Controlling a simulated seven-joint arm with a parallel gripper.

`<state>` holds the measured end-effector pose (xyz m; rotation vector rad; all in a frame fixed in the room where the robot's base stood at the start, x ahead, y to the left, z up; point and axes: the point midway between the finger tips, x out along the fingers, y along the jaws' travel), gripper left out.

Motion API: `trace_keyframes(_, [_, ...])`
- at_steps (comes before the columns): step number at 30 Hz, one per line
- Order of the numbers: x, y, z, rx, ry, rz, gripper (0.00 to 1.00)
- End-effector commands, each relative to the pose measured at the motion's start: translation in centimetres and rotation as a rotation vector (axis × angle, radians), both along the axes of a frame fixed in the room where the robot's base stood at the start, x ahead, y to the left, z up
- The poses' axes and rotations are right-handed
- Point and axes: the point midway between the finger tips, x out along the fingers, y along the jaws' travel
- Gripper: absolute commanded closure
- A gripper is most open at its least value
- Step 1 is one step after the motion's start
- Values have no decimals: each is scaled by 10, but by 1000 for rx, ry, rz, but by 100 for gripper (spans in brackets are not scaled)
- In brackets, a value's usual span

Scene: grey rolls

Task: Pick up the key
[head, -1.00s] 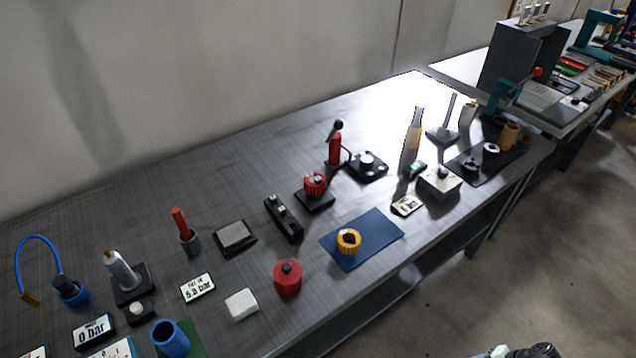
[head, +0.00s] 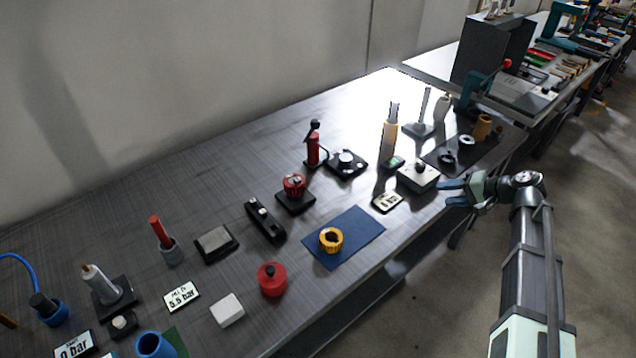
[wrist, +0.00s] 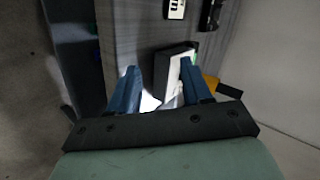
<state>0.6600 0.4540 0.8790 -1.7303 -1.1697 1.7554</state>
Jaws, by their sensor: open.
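I cannot make out a key for certain in either view. A light grey box (head: 415,181) with a small dark knob-like piece on top stands near the table's right front edge in the head view. My gripper (head: 449,193) is open and empty just right of this box, at the table edge, apart from it. In the wrist view my gripper (wrist: 159,68) shows two blue fingers spread apart. A pale-topped box with dark sides (wrist: 173,68) lies beyond and partly between them, its lower part hidden by the right finger.
A yellow ring (head: 331,240) sits on a blue mat (head: 363,228). Open floor is at right.

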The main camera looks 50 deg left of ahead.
Motion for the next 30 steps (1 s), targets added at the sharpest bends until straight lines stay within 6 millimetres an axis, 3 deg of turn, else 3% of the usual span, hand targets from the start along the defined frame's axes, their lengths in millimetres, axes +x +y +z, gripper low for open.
trace_keyframes(1, [-10,24,17,-5,-36,55,51])
trace_keyframes(3, [-25,48,29,-27,-85,125,51])
trace_keyframes(12, [-102,130,62,-166,-304,421,51])
trace_keyframes(21, [-185,195,98,-295,-531,701,51])
trace_keyframes(30, [-265,241,141,-402,-741,930,51])
